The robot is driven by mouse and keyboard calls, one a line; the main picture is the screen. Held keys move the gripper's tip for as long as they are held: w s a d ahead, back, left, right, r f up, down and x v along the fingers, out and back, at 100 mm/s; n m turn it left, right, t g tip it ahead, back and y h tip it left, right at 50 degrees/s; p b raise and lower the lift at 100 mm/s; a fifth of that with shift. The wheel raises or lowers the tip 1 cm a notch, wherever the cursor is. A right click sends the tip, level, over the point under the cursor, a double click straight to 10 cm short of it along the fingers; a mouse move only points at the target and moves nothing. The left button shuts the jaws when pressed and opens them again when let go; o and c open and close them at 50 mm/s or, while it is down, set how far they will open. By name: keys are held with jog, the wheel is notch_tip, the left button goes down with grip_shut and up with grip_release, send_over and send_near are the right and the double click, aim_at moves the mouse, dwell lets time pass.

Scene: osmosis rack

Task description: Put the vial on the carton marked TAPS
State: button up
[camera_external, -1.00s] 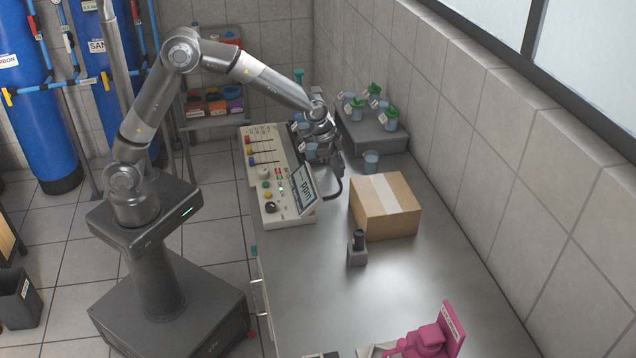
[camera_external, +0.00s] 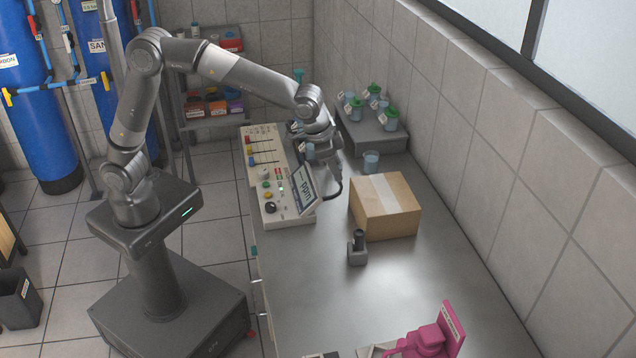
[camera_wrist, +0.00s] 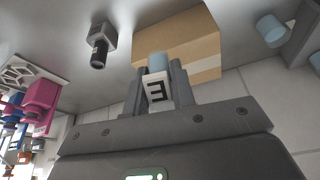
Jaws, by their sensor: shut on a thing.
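My gripper (camera_wrist: 158,88) is shut on a vial (camera_wrist: 158,62). The vial's light-blue end and a white tag with a dark mark show between the fingers in the wrist view. A brown cardboard carton (camera_external: 402,213) with a pale tape strip stands shut on the bench; no TAPS marking is readable on it. The carton also shows behind the vial in the wrist view (camera_wrist: 205,48). In the external view my gripper (camera_external: 333,168) is above the bench, left of and beyond the carton, beside the control panel.
A control panel (camera_external: 273,205) with a tilted screen stands on the left. A grey raised stand (camera_external: 362,137) with several green-topped cups is at the back. A loose blue cup (camera_external: 371,161) stands behind the carton, a dark small device (camera_external: 357,253) in front.

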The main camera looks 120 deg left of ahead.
jog(key=w+d+r+n, duration=0.2)
jog(key=w+d+r, duration=0.1)
jog(key=d+r, duration=0.1)
jog(key=y, duration=0.1)
send_over(365, 188)
jog(key=s+d, duration=0.1)
notch_tip(365, 188, down, 7)
jog(key=shift+d, duration=0.15)
jog(key=shift+f, duration=2)
jog(key=shift+f, duration=0.1)
jog(key=o, duration=1)
jog(key=shift+c, duration=0.2)
